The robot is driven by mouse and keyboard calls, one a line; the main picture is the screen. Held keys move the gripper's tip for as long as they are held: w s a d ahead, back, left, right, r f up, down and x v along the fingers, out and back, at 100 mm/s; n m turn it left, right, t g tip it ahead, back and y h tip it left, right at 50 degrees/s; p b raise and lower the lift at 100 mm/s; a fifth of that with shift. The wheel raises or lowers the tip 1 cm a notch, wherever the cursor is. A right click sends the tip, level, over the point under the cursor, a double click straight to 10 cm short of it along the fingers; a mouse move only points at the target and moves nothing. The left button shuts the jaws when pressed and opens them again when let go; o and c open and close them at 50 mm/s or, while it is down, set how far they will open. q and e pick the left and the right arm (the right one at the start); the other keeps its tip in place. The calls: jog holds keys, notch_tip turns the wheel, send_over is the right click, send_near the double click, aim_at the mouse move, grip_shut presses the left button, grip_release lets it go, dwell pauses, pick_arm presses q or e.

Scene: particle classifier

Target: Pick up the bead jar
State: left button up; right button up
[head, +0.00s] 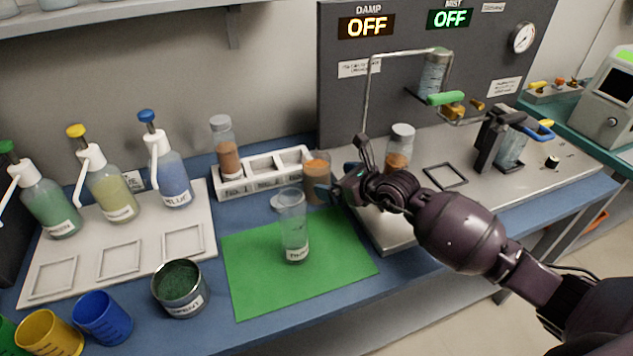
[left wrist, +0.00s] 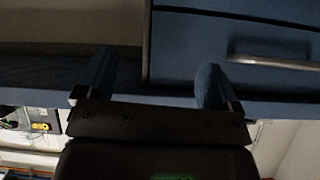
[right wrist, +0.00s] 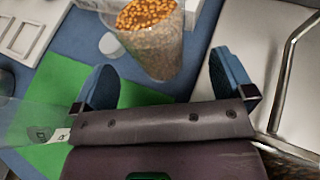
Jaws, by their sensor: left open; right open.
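The bead jar (head: 317,168) seems to be the clear open jar of orange-brown beads behind the green mat, by the white rack. In the right wrist view it (right wrist: 150,45) shows orange beads on top and greyish ones below. My right gripper (head: 338,182) is open beside the jar, on its right in the head view. In the right wrist view the gripper's fingers (right wrist: 168,82) are spread, with the jar just beyond and between them; I see no grip on it. My left gripper (left wrist: 158,82) is open and empty, facing a blue drawer front.
An empty clear cylinder (head: 294,235) stands on the green mat (head: 250,280), close to the jar. Lidded jars stand on the white rack (head: 290,163) and metal bench (head: 480,190). A pigment can (head: 181,288), pump bottles and coloured cups are at left.

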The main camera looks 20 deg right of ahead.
aim_at(327, 178)
jog(key=x, duration=0.4)
jog(key=shift+a+f+b, duration=0.1)
jog(key=shift+a+b, duration=0.2)
jog(key=shift+b, duration=0.1)
jog(key=shift+w+a+f, duration=0.1)
jog(key=shift+w+a, duration=0.1)
jog(key=shift+w, duration=0.2)
pick_arm(q)
jog(key=shift+w+d+f, duration=0.1)
jog(key=shift+w+d, duration=0.1)
jog(key=shift+w, duration=0.25)
pick_arm(e)
jog(key=shift+c, duration=0.5)
jog(key=c, duration=1.1)
pick_arm(q)
jog(key=shift+s+a+f, duration=0.2)
jog(key=shift+s+f, duration=0.05)
jog(key=shift+s, duration=0.2)
jog(key=shift+w+d+r, duration=0.1)
jog(key=shift+w+r, duration=0.05)
pick_arm(e)
jog(key=shift+r, duration=0.35)
